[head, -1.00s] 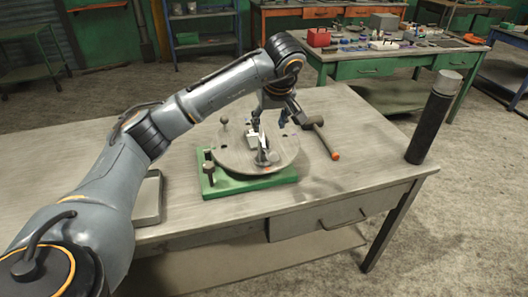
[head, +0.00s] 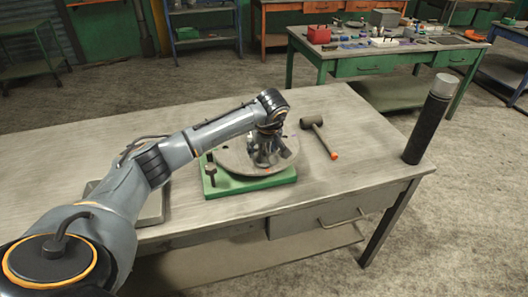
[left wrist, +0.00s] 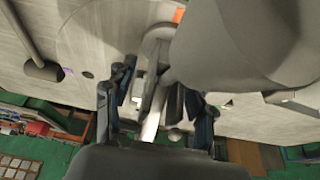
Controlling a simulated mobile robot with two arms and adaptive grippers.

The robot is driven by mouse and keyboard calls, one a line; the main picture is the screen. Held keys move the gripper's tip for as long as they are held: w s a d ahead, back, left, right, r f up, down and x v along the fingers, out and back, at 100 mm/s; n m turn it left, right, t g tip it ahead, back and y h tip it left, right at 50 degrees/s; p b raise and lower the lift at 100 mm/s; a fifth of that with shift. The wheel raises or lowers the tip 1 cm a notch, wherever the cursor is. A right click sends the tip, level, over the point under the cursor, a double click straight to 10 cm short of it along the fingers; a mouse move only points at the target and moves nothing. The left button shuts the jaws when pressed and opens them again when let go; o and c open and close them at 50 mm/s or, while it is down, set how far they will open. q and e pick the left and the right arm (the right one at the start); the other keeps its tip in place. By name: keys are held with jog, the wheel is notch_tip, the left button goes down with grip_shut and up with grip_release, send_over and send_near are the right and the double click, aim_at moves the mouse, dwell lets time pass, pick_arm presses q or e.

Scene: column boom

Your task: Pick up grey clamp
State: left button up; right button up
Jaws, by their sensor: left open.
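The grey clamp stands on a round grey plate (head: 229,158) in the head view, largely hidden by my left gripper (head: 268,153). In the left wrist view, a pale metal bar of the clamp (left wrist: 152,122) runs between the two dark fingers of my left gripper (left wrist: 160,103). The fingers are open, one on each side of the clamp. I cannot tell whether either finger touches it. My right gripper is not in view.
The plate sits on a green base (head: 250,183) with a bolt-like post (head: 211,172) at its left. A mallet (head: 321,137) lies to the right. A dark cylinder (head: 428,125) stands at the table's right corner. The tabletop (head: 355,150) between them is clear.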

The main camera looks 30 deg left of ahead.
pick_arm(q)
jog(key=c, duration=1.1)
jog(key=shift+r, duration=0.1)
grip_shut()
jog(key=shift+r, duration=0.15)
jog(key=shift+w+r+b, duration=0.1)
jog(key=shift+r+b, duration=0.15)
jog(key=shift+b, duration=0.1)
notch_tip(320, 180, up, 2)
jog(key=shift+r+b, duration=0.1)
jog(key=shift+b, duration=0.6)
jog(key=s+d+r+b, duration=0.1)
jog(key=s+r+b, duration=0.2)
jog(key=s+r, duration=0.7)
jog(key=shift+s+d, duration=0.3)
jog(key=shift+s, duration=1.75)
